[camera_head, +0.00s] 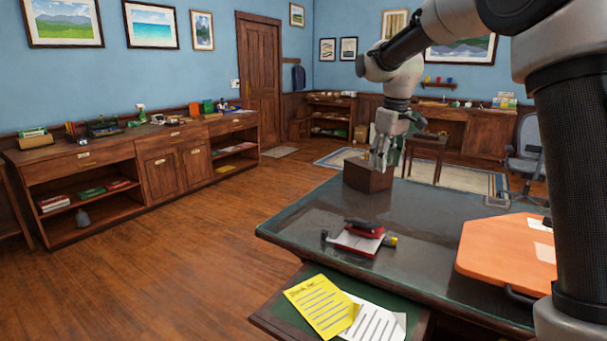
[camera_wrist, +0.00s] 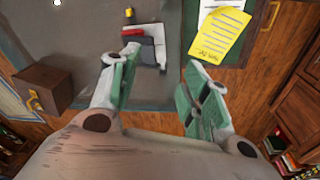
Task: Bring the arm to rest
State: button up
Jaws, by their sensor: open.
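My gripper (camera_head: 381,160) hangs from my arm over the dark desk (camera_head: 420,215) in the head view, close to a brown wooden box (camera_head: 367,178) near the desk's far edge. In the wrist view my gripper (camera_wrist: 160,85) shows its two green-padded fingers spread apart with nothing between them. The brown box (camera_wrist: 42,88) lies to the left of the fingers there. I cannot tell from the head view how far above the desk the fingertips are.
A stapler-like item on a red and white stack (camera_head: 357,238) lies on the desk. An orange board (camera_head: 507,248) is at right. A yellow note (camera_head: 321,306) and white sheet (camera_head: 375,322) lie on a lower green surface. A long cabinet (camera_head: 140,165) lines the left wall; the floor between is clear.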

jog(key=s+d+r+m, duration=0.1)
jog(key=s+d+r, duration=0.15)
jog(key=s, duration=0.25)
jog(key=s+d+r+m, duration=0.1)
jog(key=s+d+r, duration=0.15)
jog(key=s, duration=0.25)
jog(key=s+d+f+m+t, duration=0.1)
jog(key=s+d, duration=0.2)
jog(key=s, duration=0.5)
jog(key=s+d+f+m+t, duration=0.1)
jog(key=s+d+f+m, duration=0.1)
jog(key=s, duration=0.7)
jog(key=s+d+f+m, duration=0.2)
jog(key=s+d, duration=0.1)
jog(key=s, duration=0.6)
jog(key=shift+s+d+f+t, duration=0.25)
jog(key=shift+d+t, duration=0.15)
